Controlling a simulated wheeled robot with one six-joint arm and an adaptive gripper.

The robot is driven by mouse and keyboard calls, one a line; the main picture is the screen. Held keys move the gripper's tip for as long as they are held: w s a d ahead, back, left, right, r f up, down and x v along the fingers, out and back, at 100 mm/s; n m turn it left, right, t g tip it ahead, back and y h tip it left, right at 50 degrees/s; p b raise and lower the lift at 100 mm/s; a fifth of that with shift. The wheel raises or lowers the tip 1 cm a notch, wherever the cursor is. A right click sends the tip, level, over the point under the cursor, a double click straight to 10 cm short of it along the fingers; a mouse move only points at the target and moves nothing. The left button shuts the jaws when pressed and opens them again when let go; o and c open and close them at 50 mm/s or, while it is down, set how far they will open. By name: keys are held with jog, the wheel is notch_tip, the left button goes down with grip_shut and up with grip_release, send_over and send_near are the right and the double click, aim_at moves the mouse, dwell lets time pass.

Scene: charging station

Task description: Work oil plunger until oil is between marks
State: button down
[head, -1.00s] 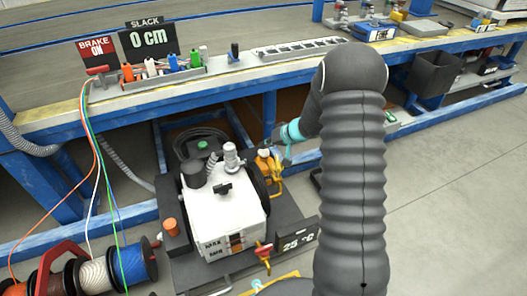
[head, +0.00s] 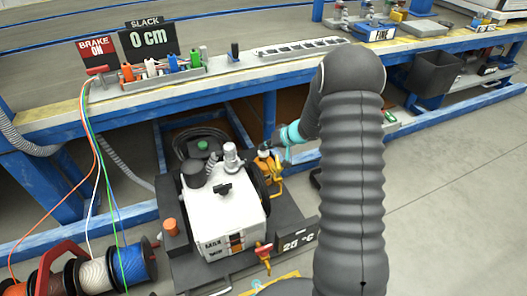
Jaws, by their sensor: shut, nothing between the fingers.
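The white pump unit (head: 222,203) stands on a dark base below the bench. Its front face has a small dark label (head: 211,246) and a sight window (head: 237,242) with an orange-brown area. The exact oil level is too small to read. A yellow oiler (head: 265,165) with a pale top stands at the unit's right rear. My gripper (head: 271,146) reaches in from the right, at the oiler's top. It is shut and empty. Its fingertips are small and dark here, so I cannot tell whether they touch the plunger.
A red-handled yellow valve (head: 264,254) and a "25 °C" sign (head: 297,242) are at the unit's front right. An orange knob (head: 170,226) is at its left. Cable spools (head: 132,264) stand at lower left. The blue-edged bench (head: 130,110) runs above. Open floor lies right.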

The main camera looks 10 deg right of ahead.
aim_at(265, 153)
jog(key=shift+s+f, duration=0.15)
jog(key=shift+f, duration=0.4)
jog(key=shift+s+f, duration=0.15)
jog(key=shift+f, duration=0.35)
dwell(0.9)
jog(key=shift+s+a+r, duration=0.1)
jog(key=shift+r, duration=0.6)
jog(key=shift+r+p, duration=0.3)
jog(key=shift+r, duration=1)
jog(key=shift+r+p, duration=0.3)
jog(key=shift+r, duration=1.1)
